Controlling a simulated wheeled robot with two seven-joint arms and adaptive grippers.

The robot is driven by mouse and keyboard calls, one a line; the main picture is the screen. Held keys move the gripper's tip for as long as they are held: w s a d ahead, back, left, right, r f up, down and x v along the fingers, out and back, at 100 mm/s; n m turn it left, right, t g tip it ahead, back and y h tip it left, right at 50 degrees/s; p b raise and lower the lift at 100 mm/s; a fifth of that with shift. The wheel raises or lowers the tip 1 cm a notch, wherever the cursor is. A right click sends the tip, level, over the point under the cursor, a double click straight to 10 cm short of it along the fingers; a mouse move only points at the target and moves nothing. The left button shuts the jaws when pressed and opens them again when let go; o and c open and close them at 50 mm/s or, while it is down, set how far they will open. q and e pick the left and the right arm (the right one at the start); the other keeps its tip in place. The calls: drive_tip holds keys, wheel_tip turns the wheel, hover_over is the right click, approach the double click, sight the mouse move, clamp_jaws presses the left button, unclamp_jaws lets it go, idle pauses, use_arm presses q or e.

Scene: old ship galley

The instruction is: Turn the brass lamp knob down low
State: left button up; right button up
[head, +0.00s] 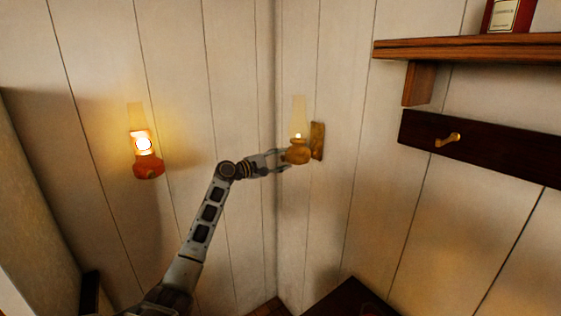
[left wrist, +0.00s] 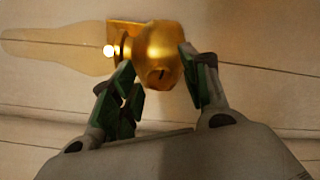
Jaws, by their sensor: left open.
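The brass lamp (head: 298,152) is fixed to the white plank wall near the corner in the head view, with a tall clear glass chimney and a small, dim flame. In the left wrist view its round brass body (left wrist: 158,50) fills the top middle, with a small dark slotted spot on its face; I cannot clearly make out the knob. My left gripper (head: 281,160) is at the left side of the lamp body. In the left wrist view its green-padded fingers (left wrist: 155,78) stand apart, one on each side of the brass body's lower part. My right gripper is not in view.
A second, red lamp (head: 148,165) burns brightly on the left wall. The wall below the lamp is clear.

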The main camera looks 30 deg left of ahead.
use_arm(q)
drive_tip(key=shift+v, duration=0.95)
drive_tip(key=v, duration=1)
idle(0.4)
